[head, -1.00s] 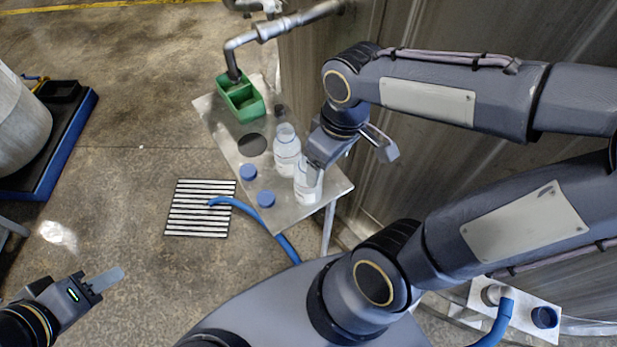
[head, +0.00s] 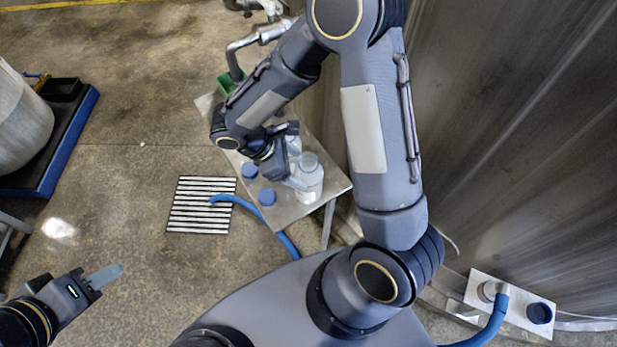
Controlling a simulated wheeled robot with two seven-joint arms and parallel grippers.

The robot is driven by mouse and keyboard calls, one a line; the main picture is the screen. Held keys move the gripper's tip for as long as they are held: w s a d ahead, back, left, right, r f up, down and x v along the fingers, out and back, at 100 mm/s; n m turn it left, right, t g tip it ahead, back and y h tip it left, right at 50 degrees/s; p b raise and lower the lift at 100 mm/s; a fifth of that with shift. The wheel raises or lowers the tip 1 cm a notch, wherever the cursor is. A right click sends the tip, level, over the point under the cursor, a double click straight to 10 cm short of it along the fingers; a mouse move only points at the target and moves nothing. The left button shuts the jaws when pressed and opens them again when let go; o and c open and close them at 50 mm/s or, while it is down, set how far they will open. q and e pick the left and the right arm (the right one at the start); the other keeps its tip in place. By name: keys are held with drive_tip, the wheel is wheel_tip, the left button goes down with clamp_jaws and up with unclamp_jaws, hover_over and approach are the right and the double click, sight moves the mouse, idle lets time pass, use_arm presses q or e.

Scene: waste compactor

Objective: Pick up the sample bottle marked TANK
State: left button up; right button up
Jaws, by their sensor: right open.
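Two white sample bottles stand upright on the metal table (head: 335,187). The nearer bottle (head: 310,180) shows almost whole, and the farther bottle (head: 294,146) is partly hidden behind my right gripper. I cannot read a TANK mark on either. My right gripper (head: 297,158) is open, low over the table, with its fingers pointing right. One finger is near the farther bottle's upper part, the other beside the nearer bottle; I cannot tell whether they touch. My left gripper (head: 104,277) is empty over the floor at lower left; its jaw gap does not show.
A green container (head: 227,84) under a metal pipe (head: 240,50) is mostly hidden by my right arm. A blue hose (head: 258,214) runs over a floor grate (head: 190,205). A metal wall stands to the right.

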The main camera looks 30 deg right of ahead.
drive_tip(key=x, duration=0.4)
drive_tip(key=shift+d, duration=0.2)
drive_tip(key=shift+s, duration=0.1)
drive_tip(key=shift+c, duration=0.4)
drive_tip(key=c, duration=0.7)
drive_tip(key=shift+o, duration=0.2)
drive_tip(key=shift+r, duration=0.1)
